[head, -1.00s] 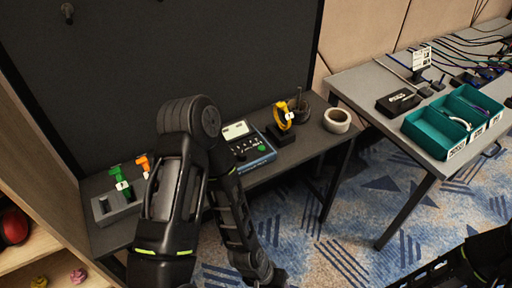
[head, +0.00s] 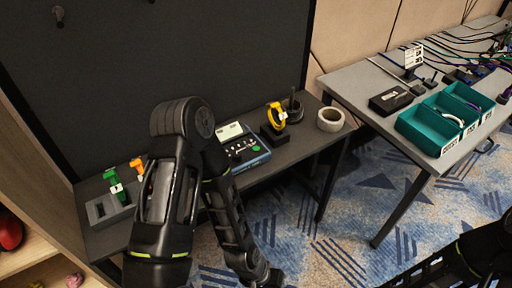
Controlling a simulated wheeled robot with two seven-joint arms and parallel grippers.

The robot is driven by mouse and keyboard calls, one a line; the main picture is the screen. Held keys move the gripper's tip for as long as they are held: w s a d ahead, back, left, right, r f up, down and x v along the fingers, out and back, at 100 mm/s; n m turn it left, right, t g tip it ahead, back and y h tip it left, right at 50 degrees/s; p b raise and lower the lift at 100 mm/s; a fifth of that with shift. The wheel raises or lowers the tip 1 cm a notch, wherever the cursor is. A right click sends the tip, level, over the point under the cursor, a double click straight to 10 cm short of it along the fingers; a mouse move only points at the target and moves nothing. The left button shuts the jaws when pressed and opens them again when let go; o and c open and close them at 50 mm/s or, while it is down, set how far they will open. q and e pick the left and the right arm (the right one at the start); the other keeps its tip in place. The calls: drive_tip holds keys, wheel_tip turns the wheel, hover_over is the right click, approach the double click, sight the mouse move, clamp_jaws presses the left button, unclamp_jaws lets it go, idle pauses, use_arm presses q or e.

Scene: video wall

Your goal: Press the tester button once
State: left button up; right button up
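The tester (head: 247,150) is a blue box with a pale screen and dark controls on the dark bench. A green button (head: 256,148) shows on its right front part. My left arm stands in front of the bench and covers the tester's left side. The forearm bends down to the right, and its lower end is low in front of the bench, below the tester and apart from it. The fingers of my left gripper cannot be made out. My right arm shows only in part at the bottom right corner, and its gripper cannot be seen.
A yellow tool on a black stand (head: 275,124) and a white tape roll (head: 330,119) sit right of the tester. A grey holder (head: 108,207) with green and orange tools is at the left. A side table (head: 425,165) carries teal bins (head: 445,119).

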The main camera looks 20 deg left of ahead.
use_arm(q)
clamp_jaws()
idle(0.4)
idle(0.7)
